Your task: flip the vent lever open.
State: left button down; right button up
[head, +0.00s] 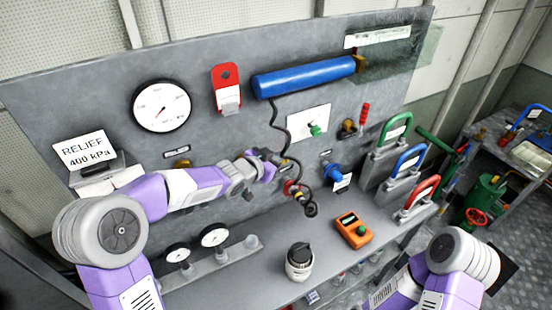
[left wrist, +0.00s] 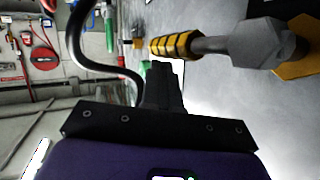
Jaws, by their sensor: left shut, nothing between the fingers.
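No readable label marks the vent lever, so I cannot tell it for certain. A small green-tipped lever (head: 315,130) sits on a white plate (head: 303,117) on the grey panel. A red-handled brass valve (head: 348,127) is to its right. My left gripper (head: 283,160) is shut and empty in front of the panel, left of and below the white plate. In the left wrist view its dark closed fingers (left wrist: 163,88) partly hide a green piece (left wrist: 146,65). A yellow-and-black striped grip (left wrist: 175,46) on a grey shaft shows beyond them. My right gripper is out of view.
A black hose (head: 273,125) hangs from the blue cylinder (head: 305,77) close to my left gripper; it also curves across the left wrist view (left wrist: 76,45). Green, blue and red handles (head: 408,158) stand at right. An orange meter (head: 353,229) and a round canister (head: 299,262) are on the bench.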

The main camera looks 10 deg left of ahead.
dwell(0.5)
pick_arm(q)
jog(key=s+d+r+p, duration=0.1)
jog(key=s+r+p, duration=0.1)
jog(key=r, duration=0.4)
jog(key=s+d+r+p, duration=0.2)
jog(key=r, duration=0.5)
jog(key=shift+s, duration=0.2)
jog(key=shift+d+f, duration=0.1)
